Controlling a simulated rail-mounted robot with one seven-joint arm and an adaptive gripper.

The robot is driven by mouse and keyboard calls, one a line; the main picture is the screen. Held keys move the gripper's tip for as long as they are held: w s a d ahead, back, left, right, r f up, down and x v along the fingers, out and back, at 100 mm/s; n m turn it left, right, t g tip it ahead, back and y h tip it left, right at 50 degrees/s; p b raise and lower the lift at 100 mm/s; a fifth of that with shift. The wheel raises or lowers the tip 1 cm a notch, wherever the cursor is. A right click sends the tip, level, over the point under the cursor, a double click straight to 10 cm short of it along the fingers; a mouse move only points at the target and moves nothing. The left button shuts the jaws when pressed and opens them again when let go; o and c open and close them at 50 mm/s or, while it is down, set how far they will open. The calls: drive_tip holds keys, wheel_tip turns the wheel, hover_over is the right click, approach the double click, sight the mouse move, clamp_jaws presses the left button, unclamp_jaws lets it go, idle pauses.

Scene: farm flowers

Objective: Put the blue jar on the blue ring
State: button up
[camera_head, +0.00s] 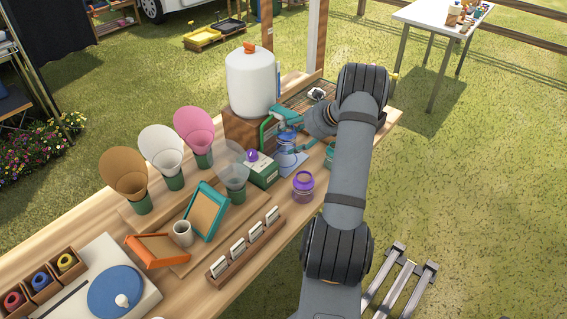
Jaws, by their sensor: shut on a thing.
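The blue jar (286,142) is in the middle of the head view, at the far part of the wooden bench. My gripper (288,130) reaches in from the right with its teal fingers and is shut on the jar, which looks upright. A pale blue sheet (292,162) shows just under and in front of the jar. I cannot make out the blue ring clearly, nor tell whether the jar touches the surface below it.
A purple-lidded jar (303,186) stands near the bench's front edge. A green jar (329,154) is partly behind my arm. A green-and-white box (262,170) is left of the sheet, and a white tank (250,83) stands behind. Coloured cones (194,133) line the left.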

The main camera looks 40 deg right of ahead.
sight(294, 145)
drive_tip(key=shift+w+f, duration=0.15)
drive_tip(key=shift+f, duration=0.05)
drive_tip(key=shift+w+a+f, duration=0.1)
drive_tip(key=shift+f, duration=2.1)
drive_tip(key=shift+f, duration=0.2)
drive_tip(key=o, duration=1.3)
drive_tip(key=shift+o, duration=0.2)
drive_tip(key=shift+r, duration=0.15)
drive_tip(key=shift+r, duration=0.2)
drive_tip(key=v, duration=1.1)
drive_tip(key=shift+s+r+b, duration=0.2)
drive_tip(key=shift+s+b, duration=0.15)
